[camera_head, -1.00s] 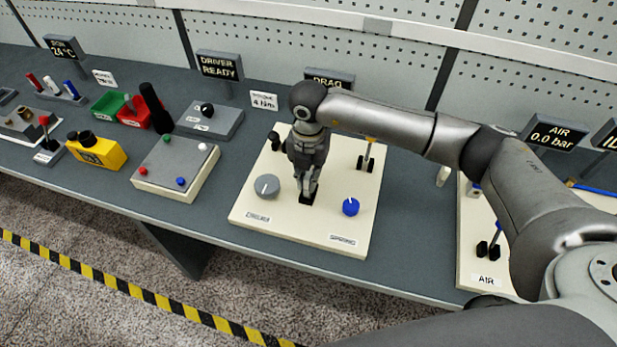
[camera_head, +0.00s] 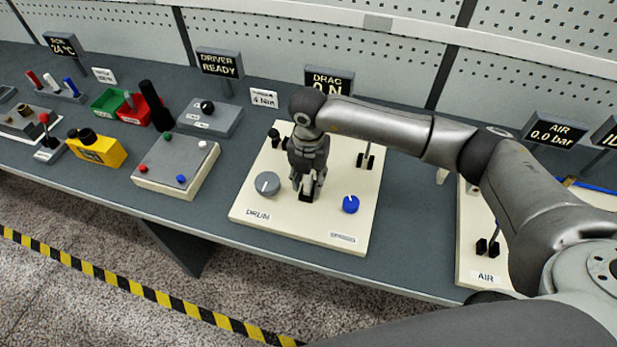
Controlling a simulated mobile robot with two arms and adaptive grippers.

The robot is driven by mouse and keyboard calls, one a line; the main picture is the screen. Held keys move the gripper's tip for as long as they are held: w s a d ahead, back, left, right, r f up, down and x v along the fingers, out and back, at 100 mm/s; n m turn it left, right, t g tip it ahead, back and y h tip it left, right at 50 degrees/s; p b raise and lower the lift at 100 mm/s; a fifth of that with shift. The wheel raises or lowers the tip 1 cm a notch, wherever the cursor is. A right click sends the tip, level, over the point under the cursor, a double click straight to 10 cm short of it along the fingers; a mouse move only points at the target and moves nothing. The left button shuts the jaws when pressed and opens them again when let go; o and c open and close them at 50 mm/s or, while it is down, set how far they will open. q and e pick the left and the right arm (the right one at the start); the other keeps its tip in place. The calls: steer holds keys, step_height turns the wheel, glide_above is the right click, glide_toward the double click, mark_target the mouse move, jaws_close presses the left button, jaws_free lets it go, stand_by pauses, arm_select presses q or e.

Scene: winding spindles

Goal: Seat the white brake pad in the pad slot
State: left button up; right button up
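My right gripper (camera_head: 308,186) points down over the middle of the cream drum panel (camera_head: 285,226), between a grey knob and a blue knob. A small pale piece, apparently the white brake pad (camera_head: 308,183), shows between its fingers. Just below it is a small black block (camera_head: 305,198), apparently the pad slot. The pale piece is upright at or just above the block; I cannot tell how deep it sits. The fingers partly hide it, and whether they grip it is unclear. My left gripper is not in view.
The grey knob (camera_head: 267,184) and blue knob (camera_head: 350,204) flank the gripper closely. A black-knobbed post (camera_head: 274,136) and a small black lever stand (camera_head: 365,160) are behind it. The drag display (camera_head: 329,82) stands at the back. Bare bench (camera_head: 410,235) lies to the right.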

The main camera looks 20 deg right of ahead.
mark_target(309, 177)
steer(key=shift+r, duration=0.3)
step_height(309, 177, up, 12)
steer(key=b, duration=0.3)
steer(key=shift+f, duration=0.15)
steer(key=shift+s, duration=0.1)
